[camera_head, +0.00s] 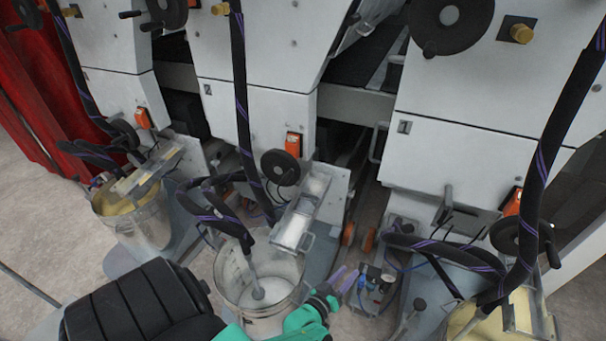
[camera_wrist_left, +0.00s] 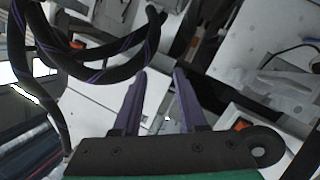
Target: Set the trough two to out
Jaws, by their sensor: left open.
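Three metal troughs sit at the fronts of the coater units. The middle trough (camera_head: 302,212), which I take as trough two, is a narrow tray sloping down toward the middle bucket (camera_head: 258,285). My left gripper (camera_head: 348,278), green with purple fingers, is open just below and right of this trough's lower end, apart from it in the picture. In the left wrist view the two purple fingers (camera_wrist_left: 160,75) stand apart with nothing held between them. I cannot tell for sure which part in that view is the trough. My right gripper is not in view.
Black hoses with purple stripes (camera_head: 241,90) hang beside the middle trough and into the bucket. A left trough (camera_head: 147,174) and bucket stand at the left, another bucket (camera_head: 510,318) at the lower right. Small valves and blue tubing (camera_head: 377,285) lie just right of my gripper.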

